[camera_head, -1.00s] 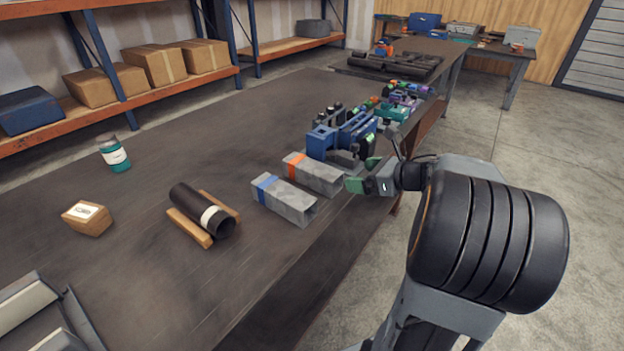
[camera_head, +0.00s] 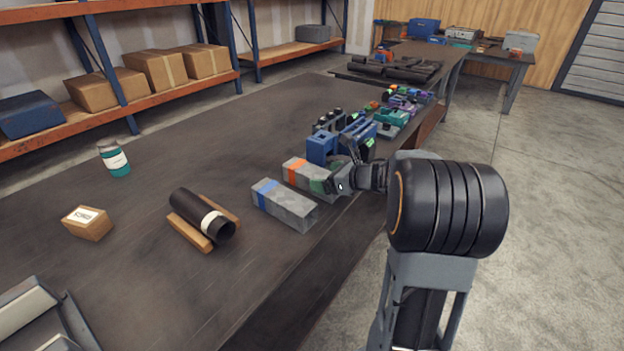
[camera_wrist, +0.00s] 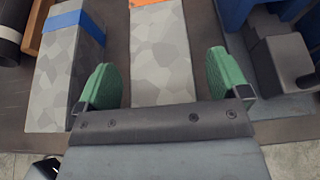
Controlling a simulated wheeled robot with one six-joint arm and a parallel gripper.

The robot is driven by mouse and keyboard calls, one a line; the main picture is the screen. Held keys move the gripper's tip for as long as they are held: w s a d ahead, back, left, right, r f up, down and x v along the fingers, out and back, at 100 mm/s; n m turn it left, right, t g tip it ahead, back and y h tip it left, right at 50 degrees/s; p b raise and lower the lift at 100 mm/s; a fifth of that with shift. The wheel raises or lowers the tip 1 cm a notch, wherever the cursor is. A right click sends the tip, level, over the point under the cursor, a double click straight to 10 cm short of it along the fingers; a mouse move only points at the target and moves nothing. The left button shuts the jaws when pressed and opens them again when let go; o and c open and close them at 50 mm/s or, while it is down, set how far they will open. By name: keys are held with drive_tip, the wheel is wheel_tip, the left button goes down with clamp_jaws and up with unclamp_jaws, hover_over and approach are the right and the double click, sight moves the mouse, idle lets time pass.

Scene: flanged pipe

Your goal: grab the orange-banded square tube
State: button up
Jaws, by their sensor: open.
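The orange-banded square tube (camera_head: 301,172) is grey mottled metal with an orange band near its far end. It lies on the dark bench, right of a matching blue-banded tube (camera_head: 286,206). My gripper (camera_head: 324,183) is at its near end in the head view and hides part of that end. In the wrist view my gripper's green fingers (camera_wrist: 162,82) are open, one on each side of the orange-banded tube (camera_wrist: 161,60). Gaps show between the fingers and the tube's sides, and nothing is gripped. The tube's near end is hidden behind the gripper body.
The blue-banded tube (camera_wrist: 68,70) is close to the left finger. A blue vise-like tool (camera_head: 325,147) stands just beyond the orange-banded tube. A black pipe (camera_head: 195,209) rests on wooden strips at left. The bench's right edge is close to the gripper.

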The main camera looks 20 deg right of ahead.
drive_tip(key=shift+w, duration=0.15)
drive_tip(key=shift+c, duration=0.3)
drive_tip(key=c, duration=1.2)
drive_tip(key=shift+c, duration=0.3)
drive_tip(key=shift+r, duration=0.1)
